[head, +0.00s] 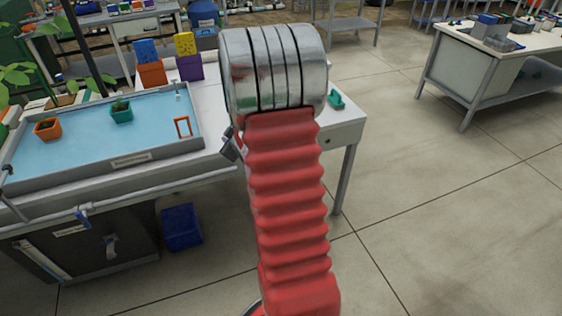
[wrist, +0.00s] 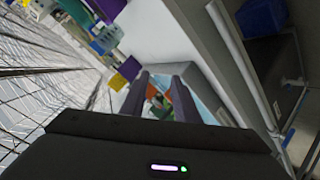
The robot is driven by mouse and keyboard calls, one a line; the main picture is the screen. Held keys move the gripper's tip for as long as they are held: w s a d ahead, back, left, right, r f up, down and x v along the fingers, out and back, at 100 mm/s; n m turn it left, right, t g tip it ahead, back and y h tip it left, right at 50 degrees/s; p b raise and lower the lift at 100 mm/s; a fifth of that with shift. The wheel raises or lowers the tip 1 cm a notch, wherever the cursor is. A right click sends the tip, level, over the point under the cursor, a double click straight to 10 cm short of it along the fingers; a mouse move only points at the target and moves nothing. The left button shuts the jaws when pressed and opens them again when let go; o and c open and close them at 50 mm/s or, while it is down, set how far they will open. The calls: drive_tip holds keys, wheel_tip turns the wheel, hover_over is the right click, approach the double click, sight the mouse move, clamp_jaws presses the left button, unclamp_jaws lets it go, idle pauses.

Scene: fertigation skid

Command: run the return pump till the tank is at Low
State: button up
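A dark grey tank (head: 130,262) stands under the bench at the lower left of the head view. Its front carries a pale strip (head: 38,260), a small label and a light grey handle-like part (head: 112,247); no level marking is readable. Above it is a shallow grey tray (head: 60,184) of blue water. A pipe with a blue handle (head: 82,218) runs along the bench front. I cannot pick out a pump switch. My gripper (wrist: 161,78) shows in the wrist view with its two dark fingers apart and nothing between them. My arm hides most of it in the head view.
An orange pot (head: 47,129), a teal pot (head: 121,111) and an orange frame (head: 183,127) are in the tray. Coloured blocks (head: 189,68) stand behind it. A blue bin (head: 181,228) sits below the bench. The floor at right is clear, up to another table (head: 490,65).

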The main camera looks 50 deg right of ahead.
drive_tip(key=s+d+f+t+h, duration=0.1)
drive_tip(key=s+d+f, duration=0.2)
drive_tip(key=d+f, duration=0.35)
drive_tip(key=s+d+f+t, duration=0.1)
drive_tip(key=s+d+f, duration=0.2)
drive_tip(key=d+f, duration=0.35)
drive_tip(key=s+f+t+h, duration=0.2)
drive_tip(key=s+f, duration=0.9)
drive_tip(key=f, duration=0.1)
drive_tip(key=shift+s+d+h, duration=0.3)
drive_tip(key=shift+s, duration=0.05)
drive_tip(key=x, duration=1.3)
drive_tip(key=shift+w, duration=0.4)
drive_tip(key=shift+d+r, duration=0.1)
drive_tip(key=shift+r, duration=0.1)
clamp_jaws()
